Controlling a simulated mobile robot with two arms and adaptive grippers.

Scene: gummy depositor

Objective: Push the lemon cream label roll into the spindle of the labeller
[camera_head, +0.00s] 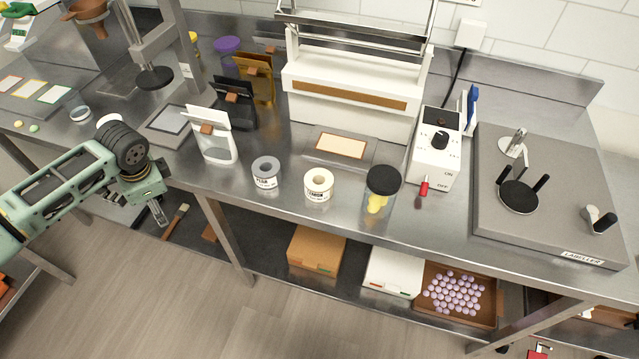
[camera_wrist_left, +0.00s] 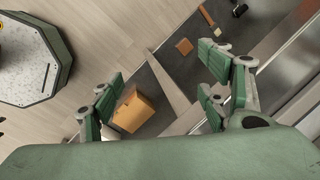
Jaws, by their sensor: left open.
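The lemon cream label roll (camera_head: 318,187), a cream-white roll with a hole on top and a LEMON label, stands on the steel table at the front middle. The labeller (camera_head: 570,175) is a grey plate at the right. Its spindle (camera_head: 519,196) is a black disc with upright prongs, and nothing sits on it. My left gripper (camera_head: 158,212) is at the left, off the table's front edge and well away from the roll. In the left wrist view, its fingers (camera_wrist_left: 165,90) are apart and empty above the lower shelf. My right gripper is out of view.
A grey PEAR roll (camera_head: 266,172) stands just left of the lemon roll. A black-lidded jar (camera_head: 382,193) stands right of it, between roll and labeller. A white control box (camera_head: 434,148) and small red item (camera_head: 424,186) are nearby. A white pouch (camera_head: 212,138) stands further left.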

